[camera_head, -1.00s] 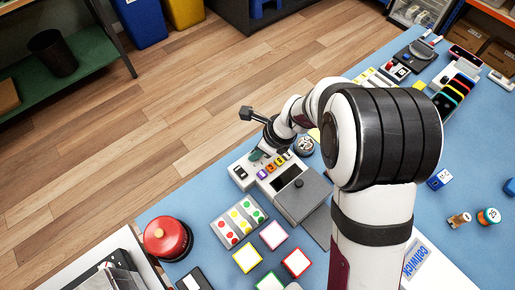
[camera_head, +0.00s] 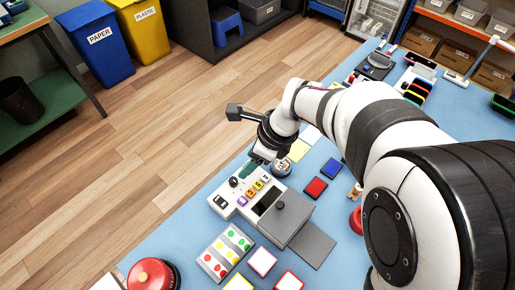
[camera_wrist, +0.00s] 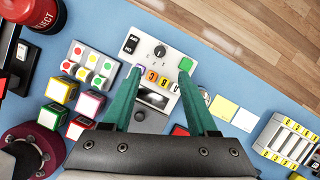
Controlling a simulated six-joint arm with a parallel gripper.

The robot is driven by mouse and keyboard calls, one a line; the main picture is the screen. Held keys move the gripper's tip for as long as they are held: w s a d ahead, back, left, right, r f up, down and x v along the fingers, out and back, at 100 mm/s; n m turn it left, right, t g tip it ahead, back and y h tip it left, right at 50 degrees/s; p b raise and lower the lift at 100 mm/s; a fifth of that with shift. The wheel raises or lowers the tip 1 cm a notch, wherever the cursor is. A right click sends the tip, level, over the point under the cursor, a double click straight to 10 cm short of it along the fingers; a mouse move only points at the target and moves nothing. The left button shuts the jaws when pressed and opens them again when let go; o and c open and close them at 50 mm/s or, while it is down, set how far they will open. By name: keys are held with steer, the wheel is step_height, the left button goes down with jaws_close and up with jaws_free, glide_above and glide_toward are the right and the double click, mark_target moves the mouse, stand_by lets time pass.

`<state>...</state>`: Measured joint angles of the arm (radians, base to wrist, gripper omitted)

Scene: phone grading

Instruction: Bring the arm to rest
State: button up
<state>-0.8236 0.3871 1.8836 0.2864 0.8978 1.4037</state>
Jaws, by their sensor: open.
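My gripper (camera_wrist: 160,76) shows in the wrist view as two green fingers, spread apart with nothing between them. The fingers point at a grey-white grading device (camera_wrist: 177,47) with a row of coloured lettered buttons, and the gap lies over its button row in that view. How high the fingertips are above it I cannot tell. In the head view the device (camera_head: 227,202) sits on the blue table (camera_head: 187,238), and the end of my arm hangs beside its far end. My arm covers much of the right of the head view.
A red domed button (camera_head: 152,274) stands at the lower left. A panel of coloured dots (camera_head: 226,252) and several coloured-edged tiles (camera_head: 262,262) lie near the device. Red and blue blocks (camera_head: 316,187) sit right of it. Wooden floor (camera_head: 150,130) lies beyond the table edge.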

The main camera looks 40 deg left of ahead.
steer(key=v, duration=0.4)
steer(key=d+r+n+t, duration=0.1)
steer(key=d+r+n, duration=0.2)
steer(key=d, duration=1.1)
steer(key=s+d+n+h, duration=0.1)
steer(key=s+d+n, duration=0.1)
steer(key=s+d, duration=0.3)
steer(key=s+d+n+h, duration=0.1)
steer(key=s+d, duration=0.4)
steer(key=d, duration=0.6)
steer(key=shift+d+f+n+t, duration=0.3)
steer(key=shift+f+n, duration=0.2)
steer(key=shift+n, duration=0.4)
